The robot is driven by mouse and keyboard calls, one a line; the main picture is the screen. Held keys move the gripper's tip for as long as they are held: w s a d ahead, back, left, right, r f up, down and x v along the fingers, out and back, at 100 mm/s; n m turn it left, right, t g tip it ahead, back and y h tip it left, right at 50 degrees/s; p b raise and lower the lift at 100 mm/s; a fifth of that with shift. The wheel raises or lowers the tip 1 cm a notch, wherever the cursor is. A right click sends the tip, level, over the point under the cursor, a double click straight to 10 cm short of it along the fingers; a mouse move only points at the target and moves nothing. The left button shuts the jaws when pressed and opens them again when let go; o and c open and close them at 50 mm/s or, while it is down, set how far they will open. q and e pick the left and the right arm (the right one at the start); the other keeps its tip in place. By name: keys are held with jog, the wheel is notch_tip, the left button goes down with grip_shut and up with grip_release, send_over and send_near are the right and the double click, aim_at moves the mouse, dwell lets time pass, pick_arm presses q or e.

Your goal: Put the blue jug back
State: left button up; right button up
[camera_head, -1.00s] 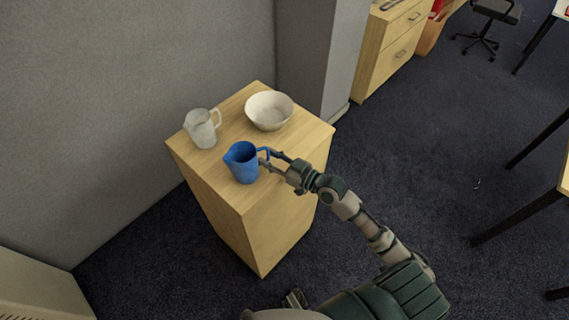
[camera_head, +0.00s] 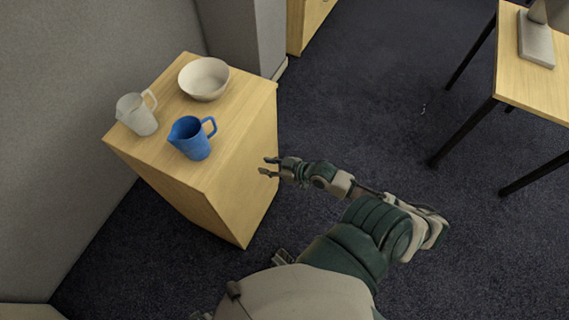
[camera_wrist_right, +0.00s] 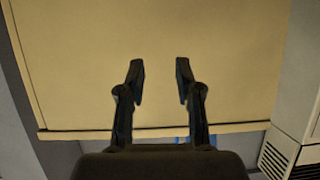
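The blue jug (camera_head: 191,141) stands upright on top of the wooden cabinet (camera_head: 225,118) in the head view, near its front, with its handle toward the right. My right gripper (camera_head: 264,166) is open and empty, to the right of the jug and apart from it, beside the cabinet's right side. In the right wrist view the two fingers (camera_wrist_right: 160,82) are spread with nothing between them, in front of a plain wooden surface (camera_wrist_right: 160,40). My left gripper cannot be made out.
A pale grey jug (camera_head: 137,114) stands on the cabinet left of the blue one. A cream bowl (camera_head: 204,78) stands behind it. Grey partition walls (camera_head: 90,50) close off the left and back. Open carpet (camera_head: 380,120) lies to the right, with a desk (camera_head: 540,85) beyond.

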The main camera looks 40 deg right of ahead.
jog(key=s+a+f+m+g+h, duration=0.15)
jog(key=s+f, duration=0.25)
jog(key=f, duration=0.4)
jog(key=s+a+f+g+h, duration=0.1)
jog(key=s+f+g, duration=0.25)
jog(key=f, duration=0.55)
jog(key=s+a+f+g+h, duration=0.2)
jog(key=s+a+f+g, duration=0.3)
jog(key=s+f, duration=0.5)
jog(key=shift+s+a+m, duration=0.35)
jog(key=shift+s+a, duration=0.05)
jog(key=shift+s, duration=0.4)
pick_arm(q)
jog(key=shift+d, duration=0.2)
pick_arm(e)
jog(key=shift+d, duration=0.25)
